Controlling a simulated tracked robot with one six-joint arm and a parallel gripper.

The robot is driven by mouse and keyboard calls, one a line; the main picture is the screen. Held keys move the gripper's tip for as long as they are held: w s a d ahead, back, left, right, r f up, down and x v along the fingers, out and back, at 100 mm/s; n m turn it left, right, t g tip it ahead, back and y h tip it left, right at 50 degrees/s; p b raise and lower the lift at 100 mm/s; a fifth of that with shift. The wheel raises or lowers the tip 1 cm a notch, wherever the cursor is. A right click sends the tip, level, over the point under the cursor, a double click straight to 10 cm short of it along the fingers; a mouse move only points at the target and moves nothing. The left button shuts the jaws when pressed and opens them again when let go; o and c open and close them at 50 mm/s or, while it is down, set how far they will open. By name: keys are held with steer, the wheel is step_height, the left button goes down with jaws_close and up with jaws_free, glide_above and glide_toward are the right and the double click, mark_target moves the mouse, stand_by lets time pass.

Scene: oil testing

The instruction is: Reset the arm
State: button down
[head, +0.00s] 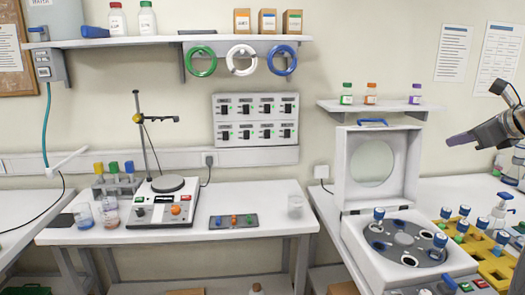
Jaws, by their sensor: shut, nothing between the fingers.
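My gripper (463,139) is at the right side of the head view, in front of the wall and above the right-hand table. Its fingers point left and look closed together. Nothing shows between them. It is apart from the shelf and from everything on the table. The rest of my arm runs off the right edge.
Left of my gripper, a white centrifuge (352,228) stands with its lid (347,180) raised and several blue-capped tubes in it. A yellow rack (492,262) is below the gripper. A small shelf (385,107) with several bottles is to its upper left.

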steer(key=s+a+f+n+g, duration=0.2)
steer(key=s+a+f+n, duration=0.3)
steer(key=f, duration=0.3)
steer(key=s+a+f+n+g, duration=0.2)
steer(key=a+f+n, duration=0.3)
steer(key=f+n, duration=0.2)
steer(key=s+a+f+n, duration=0.4)
steer(key=s+a+n, duration=0.2)
steer(key=a, duration=0.4)
steer(key=s+a+f+n+g, duration=0.1)
steer(key=s+a+f+n, duration=0.3)
steer(key=s+a+n, duration=0.3)
steer(key=s+a+f+n+g, duration=0.1)
steer(key=s+a+f+n, duration=0.2)
steer(key=a, duration=1)
steer(key=s+n, duration=0.3)
steer(key=s, duration=0.2)
steer(key=shift+a+f+n, duration=0.3)
steer(key=shift+a+f, duration=0.1)
steer(key=shift+d, duration=0.15)
